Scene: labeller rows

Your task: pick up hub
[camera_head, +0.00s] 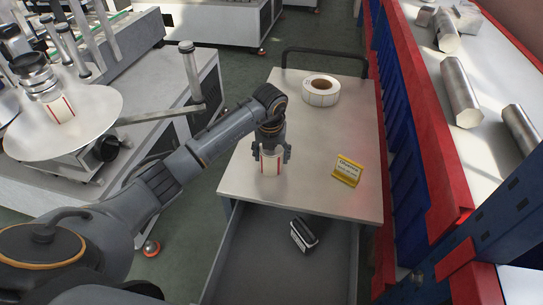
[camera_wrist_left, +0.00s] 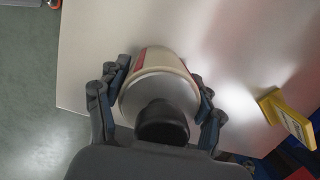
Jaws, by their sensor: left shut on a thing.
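The hub appears to be the pale cylinder with a red-edged label (camera_head: 270,163) at the left side of the cart's top. In the left wrist view the hub (camera_wrist_left: 160,85) shows its rounded end with a dark knob facing the camera. My left gripper (camera_head: 272,155) is over it, with fingers on both sides, shut on it. In the left wrist view the fingers of my left gripper (camera_wrist_left: 158,105) flank the hub. I cannot tell whether the hub touches the cart top or is slightly above it. My right gripper is not in view.
The cart top (camera_head: 315,200) also holds a white label roll (camera_head: 321,90) at the back and a yellow sign (camera_head: 347,170) at the right. A dark device (camera_head: 303,235) lies on the lower shelf. A labelling machine stands left; a red-blue rack with metal bars (camera_head: 460,90) stands right.

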